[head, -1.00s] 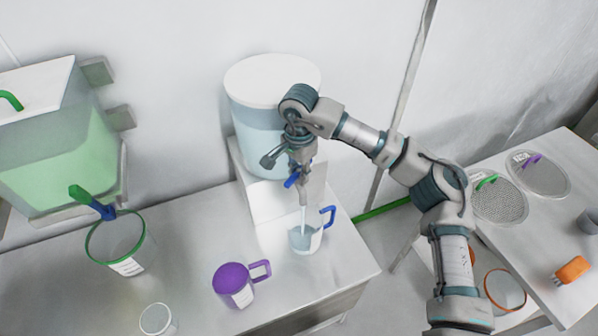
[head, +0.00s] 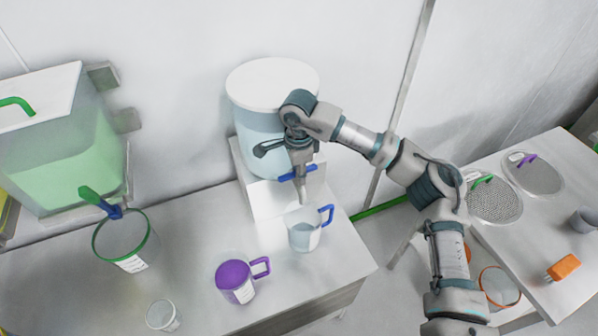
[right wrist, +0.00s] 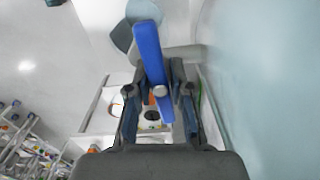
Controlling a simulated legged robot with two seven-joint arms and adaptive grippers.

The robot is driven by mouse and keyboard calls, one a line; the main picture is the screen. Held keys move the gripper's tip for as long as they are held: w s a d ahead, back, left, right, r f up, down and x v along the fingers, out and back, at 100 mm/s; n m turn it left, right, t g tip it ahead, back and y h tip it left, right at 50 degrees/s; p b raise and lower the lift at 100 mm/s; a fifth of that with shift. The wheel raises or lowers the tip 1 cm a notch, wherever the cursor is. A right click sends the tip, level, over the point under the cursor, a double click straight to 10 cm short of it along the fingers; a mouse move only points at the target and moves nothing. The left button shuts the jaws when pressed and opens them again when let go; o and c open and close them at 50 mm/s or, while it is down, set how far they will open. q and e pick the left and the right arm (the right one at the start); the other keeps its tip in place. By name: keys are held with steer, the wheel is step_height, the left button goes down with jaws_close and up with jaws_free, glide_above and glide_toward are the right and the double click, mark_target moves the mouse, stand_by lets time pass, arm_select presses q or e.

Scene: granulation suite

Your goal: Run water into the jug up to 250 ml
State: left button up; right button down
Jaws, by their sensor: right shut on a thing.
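The clear jug with a blue handle (head: 304,236) stands upright under the spout of the water tank (head: 258,130) in the head view. It holds some water; its marks are too small to read. The tap's blue lever (head: 298,174) lies crosswise above the spout, and no stream shows below it. My right gripper (head: 299,163) is at the tap, shut on the lever. In the right wrist view the blue lever (right wrist: 149,52) passes between its fingers. My left gripper is not in view.
A purple-handled jug (head: 235,276) and a small clear cup (head: 162,315) stand near the bench front. A green-rimmed container (head: 123,238) is at left, below a tank of green liquid (head: 70,160). Sieves (head: 495,200) and an orange object (head: 563,268) lie on the right table.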

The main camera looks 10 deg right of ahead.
steer(key=shift+w+r+m, duration=0.1)
steer(key=shift+r+m, duration=0.05)
steer(key=shift+m, duration=0.25)
steer(key=c, duration=1.1)
jaws_free()
steer(key=shift+o, duration=0.3)
step_height(320, 180, up, 12)
